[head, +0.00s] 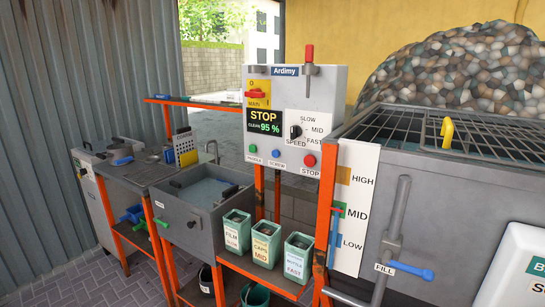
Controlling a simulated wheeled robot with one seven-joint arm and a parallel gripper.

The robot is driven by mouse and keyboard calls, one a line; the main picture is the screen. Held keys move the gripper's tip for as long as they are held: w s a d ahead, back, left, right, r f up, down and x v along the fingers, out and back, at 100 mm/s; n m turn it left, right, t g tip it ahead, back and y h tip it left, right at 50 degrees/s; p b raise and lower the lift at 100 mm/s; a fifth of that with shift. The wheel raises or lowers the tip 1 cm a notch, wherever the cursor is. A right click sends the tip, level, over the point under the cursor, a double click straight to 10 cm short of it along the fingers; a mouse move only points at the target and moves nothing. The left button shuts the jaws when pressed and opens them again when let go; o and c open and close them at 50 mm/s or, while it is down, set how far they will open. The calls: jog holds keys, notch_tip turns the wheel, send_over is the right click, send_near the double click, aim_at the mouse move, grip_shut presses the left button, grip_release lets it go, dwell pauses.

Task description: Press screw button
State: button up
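The grey control box (325,100) stands upright on an orange frame near the middle of the head view. Along its lower front edge is a row of round buttons. The blue screw button (276,154) sits above a label reading SCREW. A green button (253,148) is to its left and a larger red stop button (310,161) to its right. The display (264,121) reads STOP and CLEAN 95 %. The front of the blue button is uncovered. My gripper does not show in this view.
A grey tank (450,215) with a grate and a blue-handled fill valve (411,270) fills the right side. Green bins (267,240) stand on a shelf below the box. A sink (199,208) and bench are at left. The orange post (326,210) rises beside the box.

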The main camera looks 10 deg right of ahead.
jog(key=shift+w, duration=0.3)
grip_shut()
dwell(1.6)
